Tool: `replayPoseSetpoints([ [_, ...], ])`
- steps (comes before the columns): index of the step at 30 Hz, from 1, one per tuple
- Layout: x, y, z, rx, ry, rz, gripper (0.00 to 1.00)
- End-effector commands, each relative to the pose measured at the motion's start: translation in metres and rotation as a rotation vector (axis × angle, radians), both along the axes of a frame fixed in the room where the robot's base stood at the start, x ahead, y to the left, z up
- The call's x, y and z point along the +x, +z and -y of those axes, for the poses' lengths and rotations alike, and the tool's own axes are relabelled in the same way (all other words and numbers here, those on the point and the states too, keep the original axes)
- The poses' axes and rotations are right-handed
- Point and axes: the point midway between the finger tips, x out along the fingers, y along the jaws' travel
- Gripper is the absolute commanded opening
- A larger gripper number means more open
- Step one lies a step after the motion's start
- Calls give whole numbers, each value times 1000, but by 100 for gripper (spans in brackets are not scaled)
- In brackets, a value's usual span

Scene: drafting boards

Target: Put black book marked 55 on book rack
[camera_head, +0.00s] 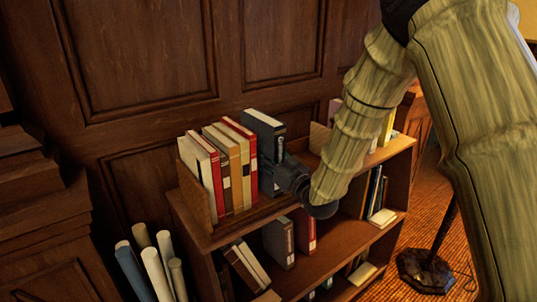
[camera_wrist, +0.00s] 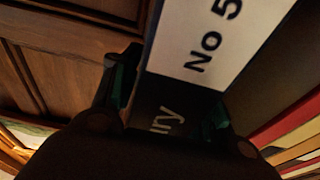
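A black book (camera_wrist: 215,45) with a white label reading "No 5" fills the middle of the wrist view; the rest of its number is cut off. It also shows in the head view (camera_head: 264,132), upright at the right end of a row of books. My gripper (camera_wrist: 167,102) has a finger on each side of its spine and appears closed on it. In the head view my gripper (camera_head: 280,178) is at the book's front, hiding its lower part. The wooden book rack (camera_head: 195,182) stands on the bookcase top; whether the book's base rests there is hidden.
Red, cream and tan books (camera_head: 230,165) stand directly left of the black book. The bookcase (camera_head: 340,242) has more books on lower shelves. Rolled papers (camera_head: 150,265) stand at the lower left. A panelled wall (camera_head: 140,60) is close behind.

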Motion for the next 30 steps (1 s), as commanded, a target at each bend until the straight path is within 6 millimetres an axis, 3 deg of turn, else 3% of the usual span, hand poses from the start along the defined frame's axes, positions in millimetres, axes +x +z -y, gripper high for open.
replayPoseSetpoints([
  [14,-5,-1,4,0,-1,0,57],
  [30,-76,-14,55,0,-1,-1,57],
])
